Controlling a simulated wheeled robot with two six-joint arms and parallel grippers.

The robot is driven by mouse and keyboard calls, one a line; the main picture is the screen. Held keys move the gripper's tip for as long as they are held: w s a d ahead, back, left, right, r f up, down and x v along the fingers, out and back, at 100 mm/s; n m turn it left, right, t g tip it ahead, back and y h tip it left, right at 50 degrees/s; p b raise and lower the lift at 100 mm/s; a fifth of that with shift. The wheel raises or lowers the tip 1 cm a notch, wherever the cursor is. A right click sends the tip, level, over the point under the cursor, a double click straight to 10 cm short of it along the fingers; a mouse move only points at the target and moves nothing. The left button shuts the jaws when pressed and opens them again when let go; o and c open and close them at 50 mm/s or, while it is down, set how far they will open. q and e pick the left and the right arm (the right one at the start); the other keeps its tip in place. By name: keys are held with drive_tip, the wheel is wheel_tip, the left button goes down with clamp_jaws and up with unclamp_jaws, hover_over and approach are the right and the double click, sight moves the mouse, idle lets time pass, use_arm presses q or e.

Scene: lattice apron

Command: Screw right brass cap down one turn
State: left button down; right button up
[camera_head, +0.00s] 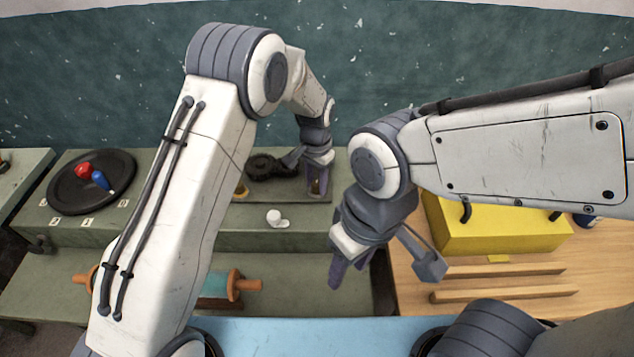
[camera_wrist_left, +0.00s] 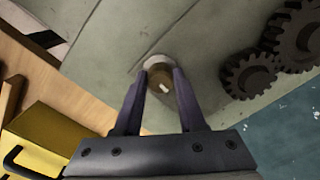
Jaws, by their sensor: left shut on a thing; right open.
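The right brass cap (camera_head: 316,188) is on the raised green-grey ledge, largely hidden by my left gripper. In the left wrist view the brass cap (camera_wrist_left: 159,97) is round with a pale mark on top and a light rim behind it. My left gripper (camera_head: 317,182) reaches down from above, shut on the cap, with one finger on each side; its fingertips also show in the left wrist view (camera_wrist_left: 162,72). Another brass-coloured piece (camera_head: 241,191) is partly hidden behind my left arm. My right gripper (camera_head: 345,272) is open and empty, in front of the ledge.
Dark gears (camera_head: 268,166) lie behind and left of the cap. A small white piece (camera_head: 277,218) sits nearer the ledge's front. A black round plate (camera_head: 92,182) holds red and blue items. A yellow box (camera_head: 495,225) and wooden strips (camera_head: 505,271) are at right.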

use_arm(q)
drive_tip(key=m, duration=0.7)
drive_tip(key=shift+w+r, duration=0.1)
drive_tip(key=shift+w, duration=0.05)
drive_tip(key=m, duration=0.8)
drive_tip(key=shift+b, duration=0.3)
drive_tip(key=m, duration=0.4)
drive_tip(key=shift+w, duration=0.1)
drive_tip(key=m, duration=0.3)
drive_tip(key=shift+d+m, duration=0.1)
drive_tip(key=shift+m, duration=0.3)
drive_tip(key=m, duration=0.3)
drive_tip(key=shift+m, duration=2.1)
drive_tip(key=shift+c, duration=2.4)
unclamp_jaws()
